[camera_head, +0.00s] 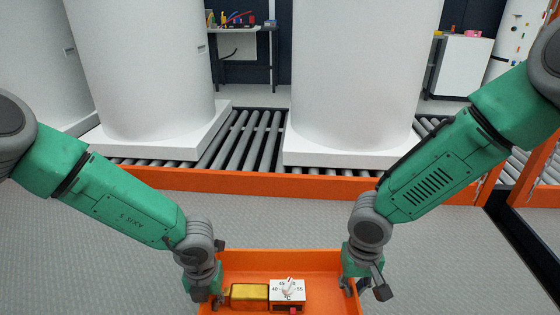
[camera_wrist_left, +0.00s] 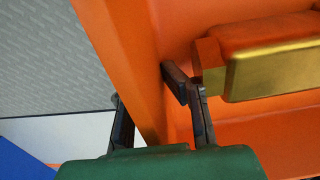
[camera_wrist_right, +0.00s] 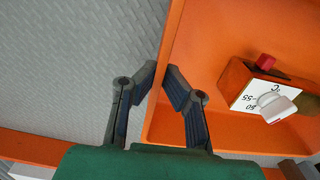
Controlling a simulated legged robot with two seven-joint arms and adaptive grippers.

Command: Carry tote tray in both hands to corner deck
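The tote tray (camera_head: 262,261) is an open orange tray at the bottom middle of the head view, its near part cut off. It holds a gold block (camera_head: 249,294) and a white-faced dial box (camera_head: 287,294). My left gripper (camera_head: 208,290) is on the tray's left side; in the left wrist view its fingers (camera_wrist_left: 150,95) close on either side of the orange wall (camera_wrist_left: 117,60). My right gripper (camera_head: 362,285) is on the right side; in the right wrist view its fingers (camera_wrist_right: 161,80) pinch the tray wall (camera_wrist_right: 172,40). What lies under the tray is hidden.
A roller conveyor (camera_head: 240,140) with an orange front rail (camera_head: 230,183) runs ahead, carrying large white tanks (camera_head: 150,70) on white bases. An orange-edged structure (camera_head: 540,196) stands at the right. Grey textured floor (camera_head: 280,220) is clear between the tray and the rail.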

